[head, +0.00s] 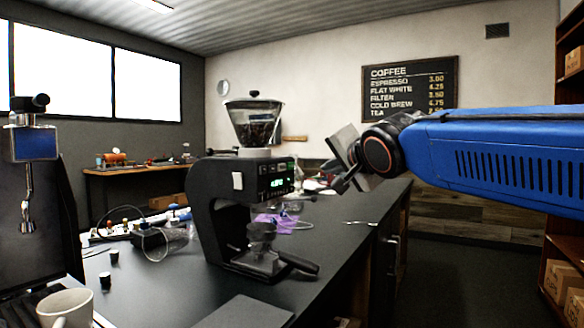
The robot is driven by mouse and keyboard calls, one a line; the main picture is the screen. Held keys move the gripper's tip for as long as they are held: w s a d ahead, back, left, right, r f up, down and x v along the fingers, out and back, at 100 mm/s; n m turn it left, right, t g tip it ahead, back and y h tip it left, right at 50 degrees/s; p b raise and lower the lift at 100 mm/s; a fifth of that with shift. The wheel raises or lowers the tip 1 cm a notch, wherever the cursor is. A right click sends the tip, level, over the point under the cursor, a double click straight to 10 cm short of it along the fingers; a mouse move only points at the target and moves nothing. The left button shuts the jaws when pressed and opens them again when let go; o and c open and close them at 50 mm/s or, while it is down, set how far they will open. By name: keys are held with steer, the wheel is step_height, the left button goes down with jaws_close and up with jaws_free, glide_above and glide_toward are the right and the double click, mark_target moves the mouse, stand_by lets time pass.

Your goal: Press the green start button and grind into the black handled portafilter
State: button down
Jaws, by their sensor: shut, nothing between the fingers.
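The black grinder (215,200) stands on the dark counter, with a clear hopper (253,125) holding beans. Its front panel (275,180) shows a lit green-white readout and small green marks; I cannot make out which is the start button. A portafilter sits low at the grinder's front, below the spout, with its black handle (298,263) pointing right. I cannot tell whether grounds are in it. My gripper (338,187) is shut and empty, right of the panel and seemingly apart from it. The blue arm reaches in from the right.
A steam wand (28,205) and white mug (65,308) are at the left. A purple cloth (280,222), wire-like basket (160,238) and small black pieces (105,280) lie on the counter. A dark flat mat (245,313) lies in front. The aisle at right is clear.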

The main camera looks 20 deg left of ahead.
steer(key=a, duration=0.6)
steer(key=shift+w+a, duration=0.25)
steer(key=shift+a, duration=0.1)
steer(key=shift+a, duration=0.1)
stand_by(1.8)
steer(key=shift+a, duration=0.3)
steer(key=shift+w+a, duration=0.1)
steer(key=shift+a, duration=0.25)
stand_by(0.8)
steer(key=shift+d, duration=0.75)
steer(key=shift+s+d, duration=0.15)
steer(key=shift+d, duration=1.1)
steer(key=shift+s+d, duration=0.15)
steer(key=shift+d, duration=1.1)
